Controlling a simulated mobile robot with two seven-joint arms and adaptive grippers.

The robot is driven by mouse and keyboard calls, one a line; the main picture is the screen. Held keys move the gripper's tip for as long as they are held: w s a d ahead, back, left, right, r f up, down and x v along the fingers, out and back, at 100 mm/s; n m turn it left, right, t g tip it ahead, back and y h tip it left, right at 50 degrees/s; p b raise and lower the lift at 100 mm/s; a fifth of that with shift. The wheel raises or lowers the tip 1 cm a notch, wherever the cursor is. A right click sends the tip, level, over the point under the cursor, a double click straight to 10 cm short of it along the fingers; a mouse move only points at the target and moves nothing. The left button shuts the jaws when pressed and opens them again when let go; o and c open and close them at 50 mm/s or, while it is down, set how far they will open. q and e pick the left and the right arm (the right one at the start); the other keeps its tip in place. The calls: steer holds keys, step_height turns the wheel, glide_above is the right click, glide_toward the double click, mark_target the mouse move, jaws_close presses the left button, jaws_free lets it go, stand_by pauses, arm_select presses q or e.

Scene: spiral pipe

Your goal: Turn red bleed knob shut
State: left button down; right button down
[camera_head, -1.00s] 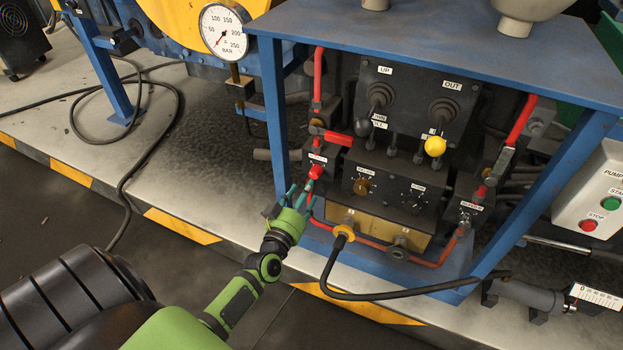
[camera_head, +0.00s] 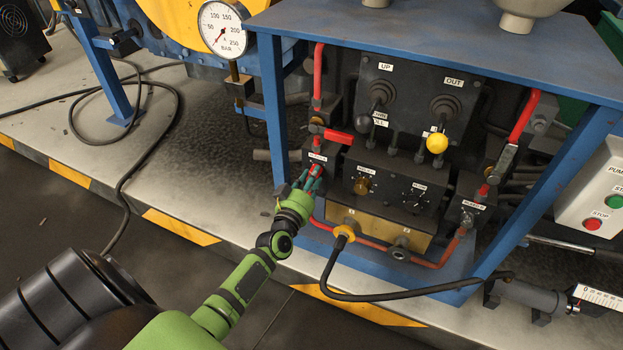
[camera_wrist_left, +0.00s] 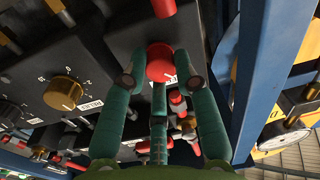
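The red bleed knob (camera_head: 315,170) is on the front of a dark block at the left of the valve panel, largely covered by my fingers in the head view. In the left wrist view the round red knob (camera_wrist_left: 160,62) shows at the top centre, with a small white mark on its face. My left gripper (camera_head: 311,176) is at the knob. Its green fingers (camera_wrist_left: 161,82) are spread, with tips to the left, right and below the knob. Small gaps seem to show beside it; contact is unclear. My right gripper is not in view.
A red lever handle (camera_head: 338,136) sits just above the knob. A brass knob (camera_head: 362,187) is to the right. The blue frame post (camera_head: 274,110) stands close on the left. A black hose (camera_head: 345,292) loops below. A pressure gauge (camera_head: 223,27) is at upper left.

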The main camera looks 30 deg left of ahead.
arm_select(q)
steer(key=shift+f, duration=0.1)
steer(key=shift+d+f+n, duration=0.1)
steer(key=shift+n, duration=0.2)
steer(key=c, duration=1)
jaws_free()
steer(key=shift+o, duration=0.2)
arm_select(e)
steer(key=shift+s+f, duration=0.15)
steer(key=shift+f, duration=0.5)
arm_select(q)
steer(key=shift+s, duration=0.1)
steer(key=v, duration=1.2)
